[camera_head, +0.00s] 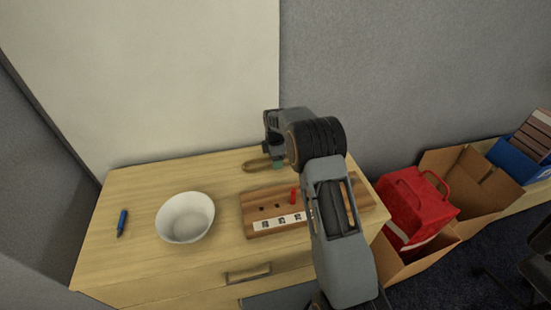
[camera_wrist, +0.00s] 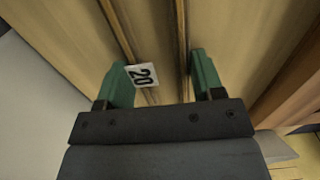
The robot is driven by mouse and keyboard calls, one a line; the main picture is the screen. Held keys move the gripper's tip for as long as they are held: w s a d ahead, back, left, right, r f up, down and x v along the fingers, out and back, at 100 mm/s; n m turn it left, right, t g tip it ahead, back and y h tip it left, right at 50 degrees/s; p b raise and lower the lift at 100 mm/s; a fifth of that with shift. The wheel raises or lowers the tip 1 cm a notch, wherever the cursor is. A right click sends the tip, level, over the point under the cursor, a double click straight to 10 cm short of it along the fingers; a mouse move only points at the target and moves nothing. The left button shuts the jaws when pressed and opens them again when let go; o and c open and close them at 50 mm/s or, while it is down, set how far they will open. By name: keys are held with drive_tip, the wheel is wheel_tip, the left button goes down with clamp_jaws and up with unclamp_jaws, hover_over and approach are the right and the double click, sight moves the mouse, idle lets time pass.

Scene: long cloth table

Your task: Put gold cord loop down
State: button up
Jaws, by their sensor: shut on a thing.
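The gold cord loop (camera_head: 255,165) sticks out to the left of my gripper (camera_head: 278,164) in the head view, above the back of the wooden cabinet top. My gripper is shut on it. In the wrist view, two gold-brown strands of the loop (camera_wrist: 121,32) run up between the green fingers of my gripper (camera_wrist: 161,75). A white tag marked 20 (camera_wrist: 141,75) lies between the fingers, by the left one. I cannot tell how high the loop is above the top. My arm hides part of the cabinet top behind it.
A brown board (camera_head: 258,201) with dark holes, a red peg (camera_head: 294,195) and number labels lies on the cabinet top (camera_head: 125,248). A red bag (camera_head: 415,207) sits in a carton at right.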

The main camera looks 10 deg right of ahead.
drive_tip(key=o, duration=0.9)
